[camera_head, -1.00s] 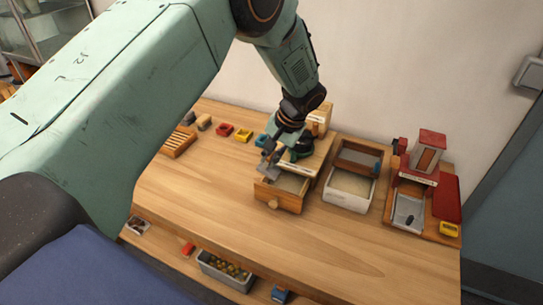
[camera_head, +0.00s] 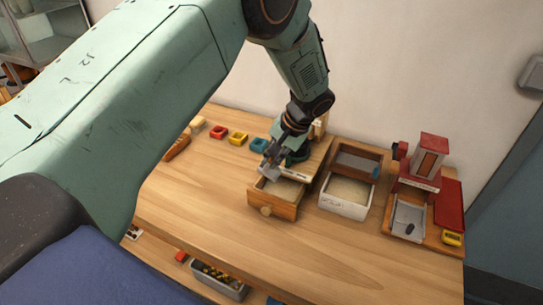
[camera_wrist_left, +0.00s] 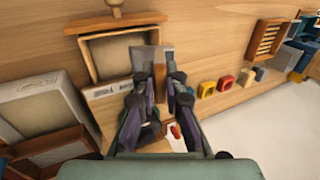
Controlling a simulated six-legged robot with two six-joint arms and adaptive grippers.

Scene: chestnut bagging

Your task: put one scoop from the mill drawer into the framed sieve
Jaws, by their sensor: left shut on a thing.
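The mill drawer (camera_head: 288,209) is a wooden drawer with a round knob, pulled out at the front of the mill, with pale meal inside. It also shows in the left wrist view (camera_wrist_left: 85,62). My left gripper (camera_head: 272,160) is shut on a grey scoop (camera_head: 267,174), held at the drawer's back left corner. In the left wrist view the scoop (camera_wrist_left: 141,60) overlaps the drawer's side; its contents cannot be told. A wooden frame with a grey panel, seemingly the framed sieve (camera_head: 357,161), sits at the back of a white tray (camera_head: 343,208) right of the mill. My right gripper is not in view.
A red and wooden machine (camera_head: 428,165) stands at the right. Small red (camera_head: 218,131), yellow (camera_head: 238,138) and blue (camera_head: 259,144) boxes stand left of the mill. A grey bin (camera_head: 220,281) is on a lower shelf. The front of the tabletop is clear.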

